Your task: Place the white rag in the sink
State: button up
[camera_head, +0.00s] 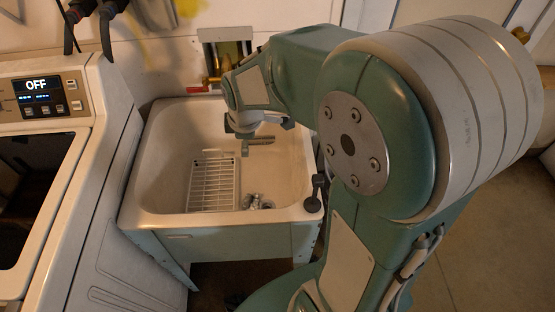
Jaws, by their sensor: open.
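The sink (165,217) is a cream utility basin on a pale blue-green stand, left of my arm. My gripper (257,133) is over the back right part of the basin, partly hidden by its own wrist. It is open, and I see nothing held in it. A small crumpled grey-white thing (258,202) lies in the basin near its front right. It is too small to tell whether it is the white rag. I see no other cloth clearly.
A white wire rack (214,182) lies in the basin, left of the crumpled thing. A white washer (65,125) with a display reading OFF stands close on the left. Pipes with a red part (212,86) are on the wall behind. Bare floor (480,230) shows at right.

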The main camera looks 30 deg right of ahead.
jog(key=s+r+m+t, duration=0.1)
jog(key=s+r+m, duration=0.5)
jog(key=s, duration=0.2)
jog(key=s+r+m+t, duration=0.1)
jog(key=s+r+m, duration=0.4)
jog(key=s+m, duration=0.2)
jog(key=shift+s+r+m+t, duration=0.3)
jog(key=shift+s+r+t, duration=0.1)
jog(key=shift+s, duration=0.65)
jog(key=shift+d, duration=0.1)
